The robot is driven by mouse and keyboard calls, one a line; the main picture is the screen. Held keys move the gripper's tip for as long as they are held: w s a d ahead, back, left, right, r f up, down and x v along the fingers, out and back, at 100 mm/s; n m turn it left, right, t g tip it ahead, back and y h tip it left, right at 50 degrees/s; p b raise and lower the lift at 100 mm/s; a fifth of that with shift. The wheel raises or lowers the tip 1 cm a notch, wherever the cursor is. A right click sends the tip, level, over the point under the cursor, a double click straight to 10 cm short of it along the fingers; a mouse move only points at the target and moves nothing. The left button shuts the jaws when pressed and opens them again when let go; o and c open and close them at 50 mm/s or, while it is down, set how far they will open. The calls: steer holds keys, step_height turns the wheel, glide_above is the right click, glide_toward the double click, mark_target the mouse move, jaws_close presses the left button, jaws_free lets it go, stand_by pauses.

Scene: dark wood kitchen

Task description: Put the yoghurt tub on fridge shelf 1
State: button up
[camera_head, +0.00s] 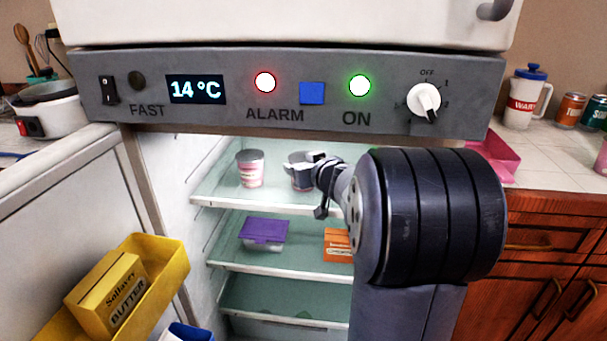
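A white and pink tub with a grey lid (250,170) stands on the top fridge shelf (225,198), at the left. A second, similar tub (301,180) is to its right, at or just above the same shelf; contact with the shelf is unclear. My gripper (306,164) reaches into the fridge from the right, with its fingers at the upper part of the second tub. The fingers and arm cover part of this tub, and how firmly they close on it is unclear. Which tub is the yoghurt cannot be read.
A purple-lidded box (264,233) and an orange box (338,245) stand on the shelf below. The open door's yellow bin (165,262) holds a butter box (107,293) at the left. The fridge's control panel (225,110) lies above the opening. The shelf's front left is clear.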

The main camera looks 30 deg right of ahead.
steer(key=shift+f, duration=0.1)
steer(key=shift+f, duration=0.15)
steer(key=o, duration=1.1)
steer(key=shift+c, duration=0.2)
